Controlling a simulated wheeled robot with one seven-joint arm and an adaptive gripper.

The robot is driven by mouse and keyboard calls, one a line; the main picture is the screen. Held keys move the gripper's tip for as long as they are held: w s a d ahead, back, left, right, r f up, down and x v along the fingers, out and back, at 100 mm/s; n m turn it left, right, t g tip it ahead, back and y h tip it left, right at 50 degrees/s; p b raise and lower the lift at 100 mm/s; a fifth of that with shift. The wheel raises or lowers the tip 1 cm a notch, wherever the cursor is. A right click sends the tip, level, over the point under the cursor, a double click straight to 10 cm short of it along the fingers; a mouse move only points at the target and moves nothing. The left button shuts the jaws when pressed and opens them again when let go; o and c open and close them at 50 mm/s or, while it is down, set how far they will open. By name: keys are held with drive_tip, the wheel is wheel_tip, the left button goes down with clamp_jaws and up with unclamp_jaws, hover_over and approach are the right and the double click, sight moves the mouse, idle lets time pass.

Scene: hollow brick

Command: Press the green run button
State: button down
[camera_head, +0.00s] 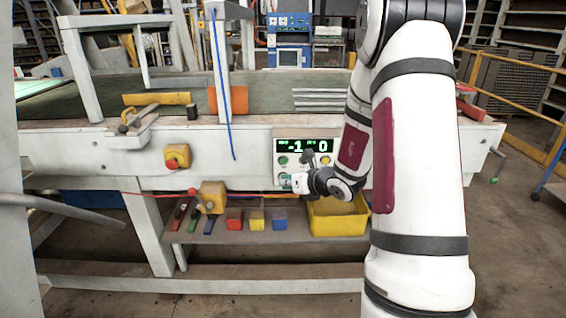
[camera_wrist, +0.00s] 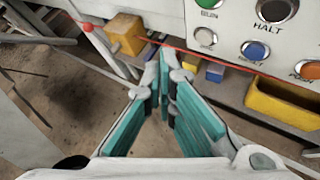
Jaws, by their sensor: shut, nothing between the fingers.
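The green run button (camera_head: 283,160) is at the left of the control panel (camera_head: 278,146), under its lit display. In the wrist view, the green button (camera_wrist: 208,3), labelled RUN, is cut by the top edge. My gripper (camera_head: 287,181) is in front of the panel's lower part, below the green button. In the wrist view, my gripper (camera_wrist: 164,58) has its teal-padded fingers closed together at the tips, with nothing held. The tips appear below and left of the green button, apart from it in the picture. The exact gap to the panel cannot be told.
A black HALT button (camera_wrist: 272,10), a white button (camera_wrist: 205,38), a blue button (camera_wrist: 255,50) and an orange button (camera_wrist: 308,69) are close by. A yellow bin (camera_head: 338,222) sits below the panel. A yellow box with a red knob (camera_head: 177,156) is further left.

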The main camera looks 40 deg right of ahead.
drive_tip(key=w+d, duration=0.2)
drive_tip(key=w, duration=0.1)
drive_tip(key=w+d, duration=0.1)
drive_tip(key=w, duration=0.1)
drive_tip(key=shift+w+d, duration=0.25)
drive_tip(key=shift+d, duration=0.1)
drive_tip(key=shift+w, duration=0.1)
idle(1.2)
drive_tip(key=shift+w+d, duration=0.25)
drive_tip(key=shift+w+d+b, duration=0.2)
drive_tip(key=shift+w+b, duration=0.1)
drive_tip(key=shift+b, duration=0.1)
idle(0.7)
drive_tip(key=shift+s, duration=0.1)
drive_tip(key=shift+s+a, duration=0.45)
drive_tip(key=shift+s, duration=0.1)
drive_tip(key=shift+s, duration=0.1)
drive_tip(key=shift+s+a+b, duration=0.35)
drive_tip(key=shift+s+a, duration=0.35)
drive_tip(key=shift+s, duration=0.3)
drive_tip(key=shift+s+a+b, duration=0.3)
drive_tip(key=shift+s+a, duration=0.4)
drive_tip(key=shift+s, duration=0.3)
